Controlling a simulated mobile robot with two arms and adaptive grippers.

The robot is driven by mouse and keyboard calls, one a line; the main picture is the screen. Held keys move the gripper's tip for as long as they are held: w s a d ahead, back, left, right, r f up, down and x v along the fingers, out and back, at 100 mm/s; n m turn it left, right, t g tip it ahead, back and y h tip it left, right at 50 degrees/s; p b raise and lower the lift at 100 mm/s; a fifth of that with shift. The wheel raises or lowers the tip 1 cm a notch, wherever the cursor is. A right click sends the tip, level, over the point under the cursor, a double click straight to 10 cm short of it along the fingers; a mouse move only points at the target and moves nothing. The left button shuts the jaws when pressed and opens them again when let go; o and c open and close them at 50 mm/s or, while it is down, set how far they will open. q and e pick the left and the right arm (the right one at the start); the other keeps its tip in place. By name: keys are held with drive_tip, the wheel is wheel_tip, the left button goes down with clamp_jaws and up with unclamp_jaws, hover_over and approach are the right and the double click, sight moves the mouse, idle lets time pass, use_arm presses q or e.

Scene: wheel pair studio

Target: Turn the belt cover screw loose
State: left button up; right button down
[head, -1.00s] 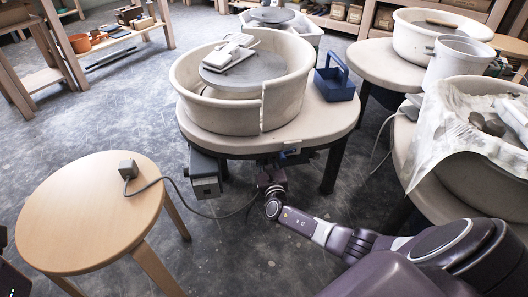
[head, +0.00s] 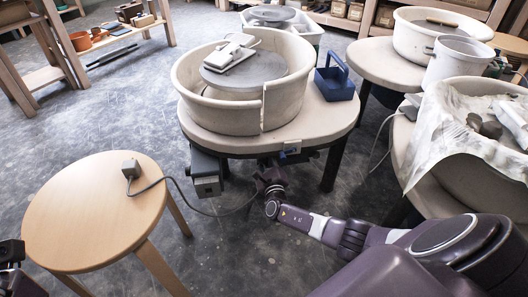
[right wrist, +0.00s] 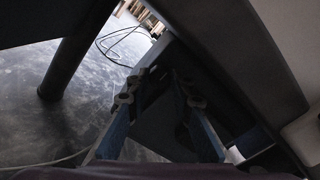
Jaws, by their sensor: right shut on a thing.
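The pottery wheel (head: 240,140) with its split splash pan stands at the centre of the head view. My right gripper (head: 270,177) is low under its table edge, partly in shadow. In the right wrist view, its two blue-sided fingers (right wrist: 158,98) reach into the dark space under the wheel, by a dark panel that may be the belt cover. They are shut on a small dark thing, apparently the belt cover screw, mostly hidden between the fingertips. My left gripper (head: 12,252) shows only in part at the left edge; its jaws cannot be made out.
A round wooden stool (head: 95,210) with a grey plug (head: 130,168) stands at left, its cable running to the wheel. A grey box (head: 206,172) hangs under the wheel. A blue caddy (head: 335,84) sits on the wheel table. Other wheels stand at right.

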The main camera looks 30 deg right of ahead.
drive_tip(key=shift+f, duration=0.1)
drive_tip(key=c, duration=1.7)
unclamp_jaws()
drive_tip(key=shift+s, duration=0.15)
drive_tip(key=v, duration=1.1)
drive_tip(key=shift+s+a, duration=0.15)
drive_tip(key=shift+s, duration=0.25)
